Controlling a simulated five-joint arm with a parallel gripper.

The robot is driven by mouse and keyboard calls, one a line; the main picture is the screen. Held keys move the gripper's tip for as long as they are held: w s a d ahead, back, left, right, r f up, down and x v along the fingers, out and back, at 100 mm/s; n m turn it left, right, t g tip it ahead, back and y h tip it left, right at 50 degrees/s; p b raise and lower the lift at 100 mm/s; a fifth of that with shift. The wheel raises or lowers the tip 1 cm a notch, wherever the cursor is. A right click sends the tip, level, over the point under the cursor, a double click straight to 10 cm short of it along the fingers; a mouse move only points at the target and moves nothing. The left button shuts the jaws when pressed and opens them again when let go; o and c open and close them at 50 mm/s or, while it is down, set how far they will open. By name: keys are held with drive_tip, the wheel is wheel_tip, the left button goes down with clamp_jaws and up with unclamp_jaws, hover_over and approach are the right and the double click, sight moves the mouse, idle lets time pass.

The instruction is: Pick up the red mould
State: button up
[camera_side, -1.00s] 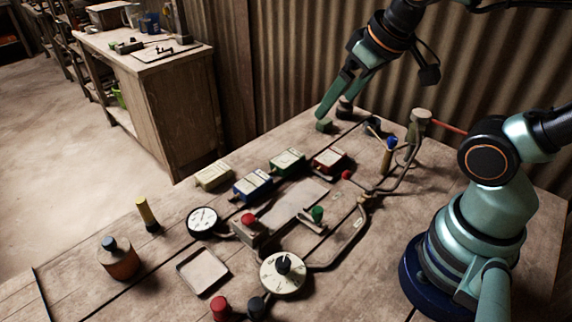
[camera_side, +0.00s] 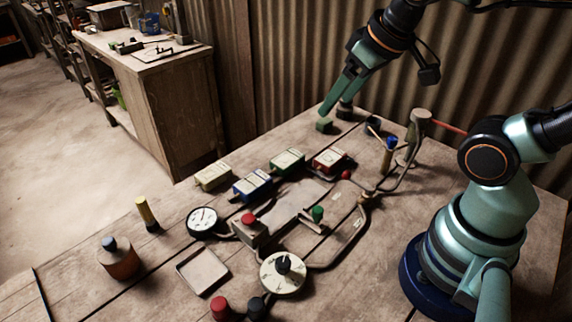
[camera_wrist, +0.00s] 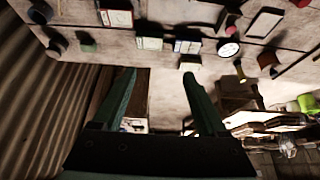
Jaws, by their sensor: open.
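The red mould (camera_side: 329,160) is a small block with a pale top, at the right end of a row of similar blocks on the bench. It also shows at the top of the wrist view (camera_wrist: 117,18), left of centre. My gripper (camera_side: 328,111) is open and empty. It hangs near the back edge of the bench, above and behind the red mould and well apart from it. In the wrist view my gripper's two fingers (camera_wrist: 160,74) are spread, with nothing between them.
The green mould (camera_side: 287,161), blue mould (camera_side: 252,185) and cream mould (camera_side: 213,176) lie left of the red one. A small dark green block (camera_side: 324,126) sits just below my fingertips. A bent pipe (camera_side: 409,158) and a blue-topped tool (camera_side: 389,150) stand to the right.

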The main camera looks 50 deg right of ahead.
drive_tip(key=n+g, duration=0.6)
drive_tip(key=n, duration=1.2)
hover_over(331, 156)
wheel_tip(331, 156, down, 12)
wheel_tip(331, 156, down, 12)
drive_tip(key=shift+f, duration=0.1)
clamp_jaws()
